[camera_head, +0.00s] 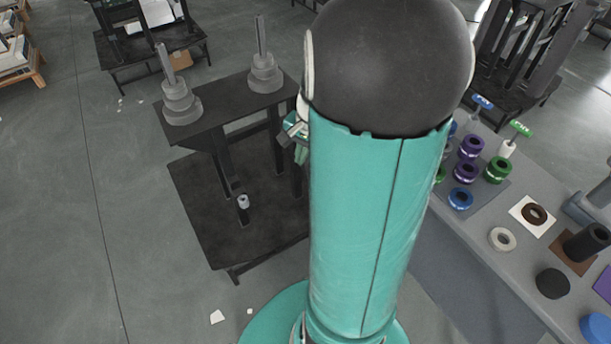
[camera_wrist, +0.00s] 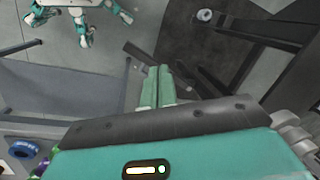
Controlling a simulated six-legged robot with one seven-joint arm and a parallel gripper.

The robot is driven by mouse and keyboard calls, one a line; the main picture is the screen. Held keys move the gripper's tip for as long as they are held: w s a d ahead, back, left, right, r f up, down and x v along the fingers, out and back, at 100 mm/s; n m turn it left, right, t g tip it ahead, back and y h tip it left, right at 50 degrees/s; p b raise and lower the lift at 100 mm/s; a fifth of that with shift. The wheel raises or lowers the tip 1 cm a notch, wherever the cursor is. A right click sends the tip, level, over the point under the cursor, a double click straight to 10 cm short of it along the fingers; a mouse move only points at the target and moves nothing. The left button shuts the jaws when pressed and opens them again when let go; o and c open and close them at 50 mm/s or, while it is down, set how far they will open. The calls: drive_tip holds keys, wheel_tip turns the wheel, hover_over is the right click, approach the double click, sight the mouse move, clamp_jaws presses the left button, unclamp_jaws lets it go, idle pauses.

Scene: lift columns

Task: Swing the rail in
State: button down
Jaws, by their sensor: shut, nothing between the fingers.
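A black stand (camera_head: 225,190) is left of my arm in the head view. It has a broad low base, uprights and a dark top carrying two grey stepped columns (camera_head: 181,102) (camera_head: 265,74). I cannot tell which bar is the rail. My gripper (camera_head: 300,132) is at the stand's right side, mostly hidden behind my arm. In the wrist view my gripper's green fingers (camera_wrist: 158,86) are together and empty. A dark frame (camera_wrist: 255,35) lies beyond and right of them there. A thin dark bar (camera_wrist: 140,53) shows just past the fingertips; contact is unclear.
A grey workbench (camera_head: 475,225) runs along the right, with coloured rings, a purple ring (camera_head: 465,171), a blue ring (camera_head: 460,198) and a black cylinder (camera_head: 587,242). Another dark stand (camera_head: 505,60) is behind it. Open floor (camera_head: 60,220) lies left.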

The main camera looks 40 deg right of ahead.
drive_tip(key=s+d+f+m+y, duration=0.1)
drive_tip(key=s+d+f+m, duration=0.4)
drive_tip(key=f, duration=0.4)
drive_tip(key=s+d+f+m+y, duration=0.1)
drive_tip(key=s+d+f+m, duration=0.4)
drive_tip(key=d+f, duration=0.3)
drive_tip(key=shift+s+d+f+t, duration=0.3)
drive_tip(key=shift+s+f, duration=0.35)
drive_tip(key=shift+f, duration=0.2)
drive_tip(key=shift+f, duration=0.1)
drive_tip(key=w+a+f, duration=0.4)
drive_tip(key=a+f, duration=0.2)
drive_tip(key=f, duration=0.3)
drive_tip(key=shift+w+a, duration=0.15)
drive_tip(key=shift+a, duration=0.1)
drive_tip(key=shift+w+a, duration=0.1)
